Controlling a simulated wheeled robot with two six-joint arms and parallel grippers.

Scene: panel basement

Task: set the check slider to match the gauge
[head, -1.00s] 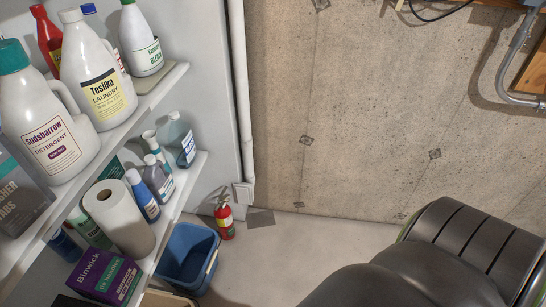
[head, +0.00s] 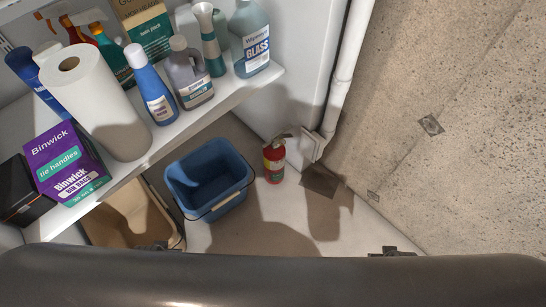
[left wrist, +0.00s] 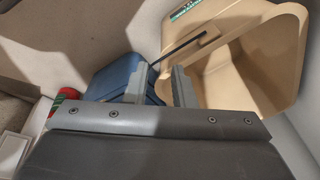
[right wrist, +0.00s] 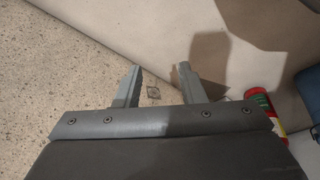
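No check slider and no gauge can be made out in any view. A small red fire extinguisher (head: 274,160) stands on the floor against the wall; any dial on it is too small to tell. My left gripper (left wrist: 159,83) has its fingers apart and nothing between them, with a blue bucket and a tan bin beyond. My right gripper (right wrist: 157,80) also has its fingers apart and empty, above the floor near the concrete wall. The extinguisher shows partly at the right of the right wrist view (right wrist: 262,103). In the head view neither gripper's fingers show clearly.
A white shelf (head: 237,92) with bottles, a paper towel roll (head: 98,105) and a purple box (head: 66,163) is at left. A blue bucket (head: 209,181) and a tan bin (head: 120,215) stand below. A pipe (head: 346,70) runs down the corner.

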